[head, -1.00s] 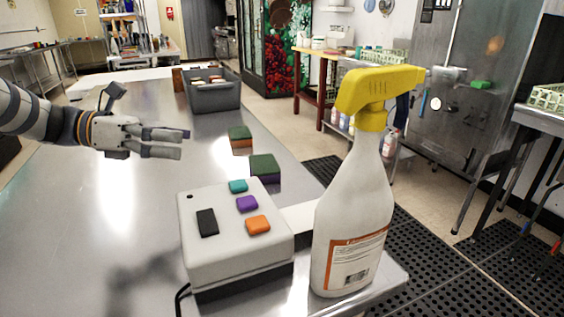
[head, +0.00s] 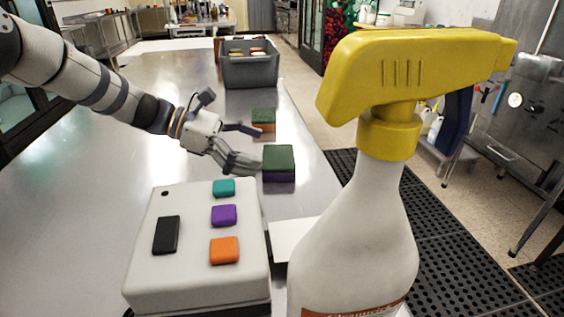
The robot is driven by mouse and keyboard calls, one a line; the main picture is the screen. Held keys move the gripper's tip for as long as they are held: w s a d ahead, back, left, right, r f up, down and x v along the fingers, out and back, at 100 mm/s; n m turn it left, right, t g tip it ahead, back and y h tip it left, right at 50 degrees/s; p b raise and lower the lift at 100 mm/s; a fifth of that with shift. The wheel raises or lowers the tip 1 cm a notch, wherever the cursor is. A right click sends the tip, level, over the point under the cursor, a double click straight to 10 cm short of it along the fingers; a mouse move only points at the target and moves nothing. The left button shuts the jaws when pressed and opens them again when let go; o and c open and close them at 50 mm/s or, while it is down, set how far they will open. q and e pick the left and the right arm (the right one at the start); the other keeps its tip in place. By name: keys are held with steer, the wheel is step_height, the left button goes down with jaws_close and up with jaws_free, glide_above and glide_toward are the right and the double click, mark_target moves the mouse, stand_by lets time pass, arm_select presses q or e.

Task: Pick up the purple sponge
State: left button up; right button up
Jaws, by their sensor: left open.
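The purple sponge (head: 279,176) has a dark green top layer and a purple lower layer. It lies flat on the metal table, just behind and right of the white button box. My left gripper (head: 246,147) is open and empty, close to the left of the purple sponge, with its fingers pointing right toward it. I cannot tell whether a fingertip touches it. My right gripper is not in view.
The white box (head: 190,274) with coloured buttons and a large yellow-topped spray bottle (head: 360,225) stand in front. A green-and-orange sponge (head: 263,119) lies behind the purple one. A grey bin (head: 250,72) stands farther back. The left table (head: 70,190) is clear.

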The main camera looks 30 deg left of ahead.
mark_target(284, 156)
arm_select(q)
steer(key=x, duration=0.5)
steer(key=shift+w+d+r, duration=0.15)
steer(key=shift+w+d, duration=0.05)
steer(key=shift+d, duration=0.1)
steer(key=c, duration=0.7)
steer(key=shift+c, duration=0.2)
